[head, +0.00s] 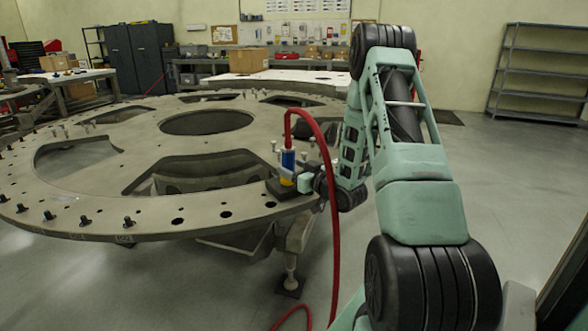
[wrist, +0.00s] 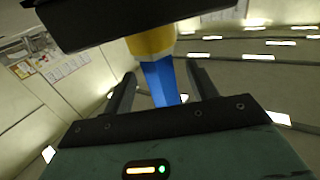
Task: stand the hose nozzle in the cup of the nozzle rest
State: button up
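The hose nozzle (head: 288,160), blue with a yellow lower part, stands upright at the near right rim of the big ring plate. A red hose (head: 333,215) leaves its top. Its yellow end meets the black block of the nozzle rest (head: 283,193); the cup's inside is hidden. My gripper (head: 298,181) is low beside the nozzle, on its right. In the wrist view the nozzle (wrist: 160,78) shows between my two dark fingers (wrist: 160,82), with a gap on each side, so the gripper looks open. A black edge (wrist: 110,20), seemingly the rest, crosses the top.
The ring plate (head: 150,218) has several pegs and bolts on its rim and large openings. The red hose hangs down close to my arm. Shelves (head: 537,75), cabinets and workbenches stand far back. The floor to the right is clear.

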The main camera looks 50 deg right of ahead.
jog(key=s+a+p, duration=0.1)
jog(key=s+a, duration=0.1)
jog(key=s, duration=1.5)
jog(key=shift+a, duration=0.2)
